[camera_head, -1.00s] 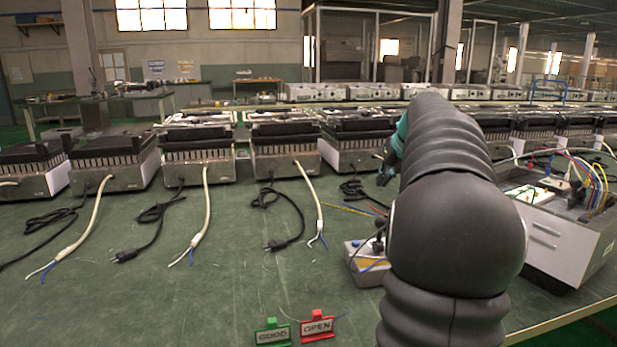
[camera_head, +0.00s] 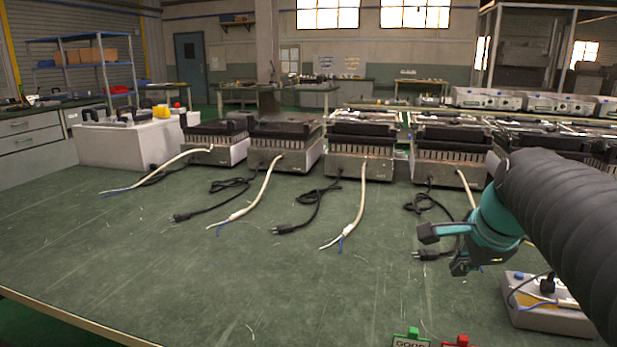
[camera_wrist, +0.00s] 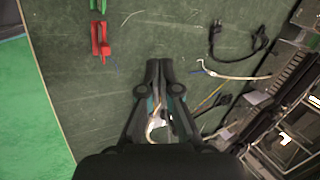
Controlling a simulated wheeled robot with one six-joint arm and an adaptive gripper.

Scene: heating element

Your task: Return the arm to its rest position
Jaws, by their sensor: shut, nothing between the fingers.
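My gripper (camera_wrist: 160,66) is shut in the wrist view, its two dark fingertips side by side with nothing between them. It points down at the green table top. In the head view my teal and black gripper hangs at the right, above the table and left of the grey socket box (camera_head: 548,318). My black-sleeved arm reaches in from the right edge and hides part of the scene behind it.
Several heating units (camera_head: 358,165) stand in a row at the back, with white and black cables trailing forward. The table's left middle is clear. A white case (camera_head: 130,143) stands at the back left.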

